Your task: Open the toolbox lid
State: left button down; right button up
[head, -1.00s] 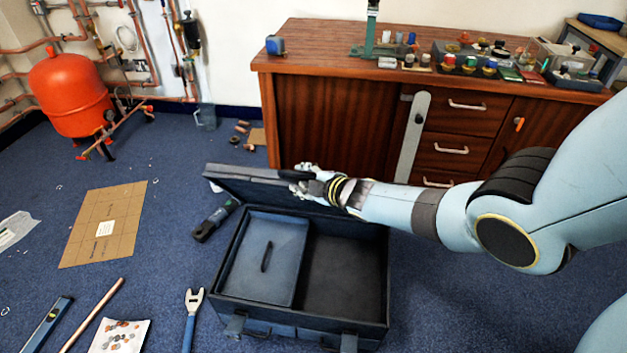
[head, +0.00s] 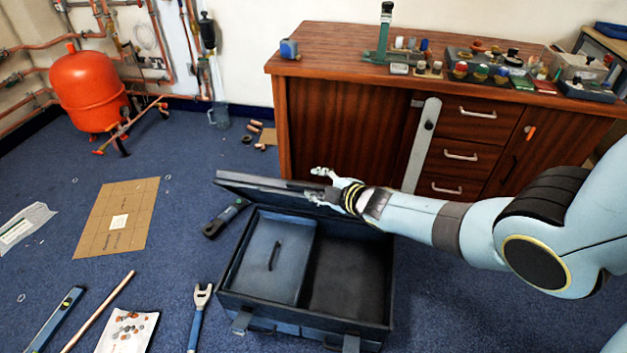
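The dark blue toolbox (head: 305,318) stands on the blue carpet with its lid (head: 262,185) swung back away from me, past upright. Inside, a lighter blue tray with a handle (head: 270,262) fills the left part; the right part is an empty dark compartment (head: 348,280). Two latches hang at the front, one of them the left latch (head: 242,320). My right gripper (head: 316,182) is at the lid's far side, its fingers spread apart with nothing between them. Whether it touches the lid is unclear. My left gripper is out of view.
A wooden cabinet (head: 350,125) with fittings on top stands behind the toolbox. A spanner (head: 197,322), a dark tool (head: 222,220), a copper pipe (head: 100,312), a spirit level (head: 55,318) and cardboard (head: 118,218) lie on the carpet. A red tank (head: 88,92) stands back left.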

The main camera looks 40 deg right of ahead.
jog(key=s+d+r+p, duration=0.2)
jog(key=s+r+p, duration=0.4)
jog(key=p, duration=0.1)
jog(key=shift+s+d, duration=0.25)
dwell(0.5)
dwell(0.5)
